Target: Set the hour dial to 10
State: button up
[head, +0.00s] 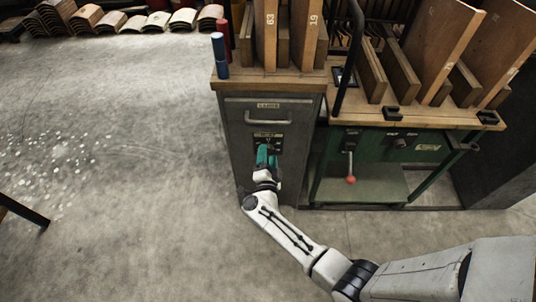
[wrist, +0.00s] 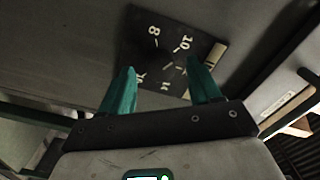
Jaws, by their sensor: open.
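The hour dial (wrist: 172,46) is a dark plate with white numerals on the front of a grey cabinet. An 8 and a 10 read clearly in the wrist view; other marks are partly covered by my fingers. A dark round knob seems to sit in the middle of the plate, but its pointer is too dark to read. In the head view the dial (head: 267,139) shows just above my gripper (head: 266,150). In the wrist view my gripper (wrist: 163,78) is open, its two green fingers apart on either side of the dial's centre. Whether they touch the knob I cannot tell.
A drawer handle and a label (head: 268,105) are above the dial. A green bench (head: 385,165) with a red-knobbed lever (head: 350,180) stands to the right. Wooden boards (head: 425,40) stand on top.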

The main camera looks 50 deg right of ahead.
jog(key=p+v, duration=0.2)
jog(key=v, duration=0.7)
jog(key=shift+s+a, duration=0.3)
jog(key=shift+w, duration=0.1)
jog(key=w+a+r+n+t+y, duration=0.6)
jog(key=w+a+n+y, duration=0.15)
jog(key=n+y, duration=0.2)
jog(key=s+a+n+g+y, duration=0.3)
jog(key=a+n+y, duration=0.4)
jog(key=n+y, duration=0.1)
jog(key=s+d+r+n+g+h, duration=0.1)
jog(key=s+d+n+g, duration=0.2)
jog(key=s, duration=0.5)
jog(key=s+d+r+g+h, duration=0.1)
jog(key=s+d+g, duration=0.1)
jog(key=s+g, duration=0.5)
jog(key=s+d+r+n+g+h, duration=0.1)
jog(key=s+d+n+g+h, duration=0.15)
jog(key=s, duration=0.65)
notch_tip(320, 180, up, 13)
jog(key=m+y+p, duration=0.1)
jog(key=p, duration=1.2)
jog(key=shift+s, duration=0.25)
